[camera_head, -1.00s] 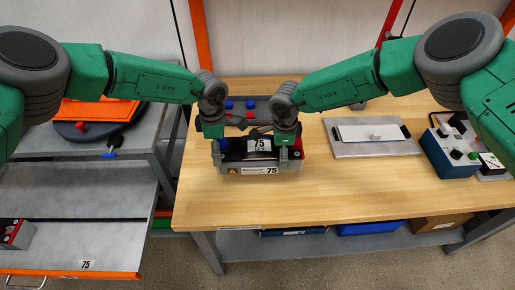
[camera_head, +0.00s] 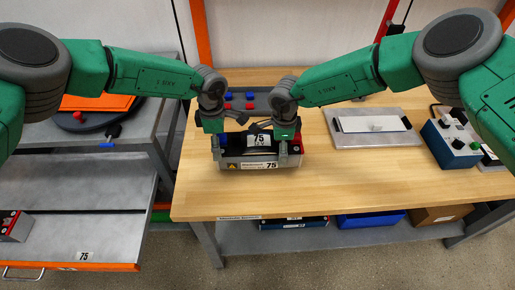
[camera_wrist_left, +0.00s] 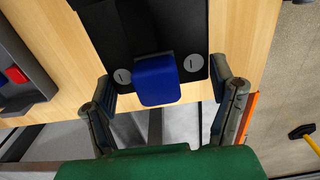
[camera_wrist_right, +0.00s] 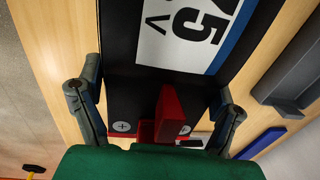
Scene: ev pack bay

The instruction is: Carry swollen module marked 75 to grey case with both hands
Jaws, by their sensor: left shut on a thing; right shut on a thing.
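The module marked 75 (camera_head: 259,141) has a dark top, a grey front with a label, a blue terminal cover at its left end and a red one at its right. Both of my grippers are shut on it. My left gripper (camera_head: 217,148) straddles the left end, with the blue cover (camera_wrist_left: 157,80) between its fingers in the left wrist view. My right gripper (camera_head: 286,150) straddles the right end, with the red cover (camera_wrist_right: 172,115) between its fingers in the right wrist view. The module is over the wooden bench; I cannot tell if it touches it. I cannot make out a grey case.
To the right are a plate with a white pad (camera_head: 372,124) and a control box (camera_head: 450,140). An open drawer (camera_head: 85,238) is at left.

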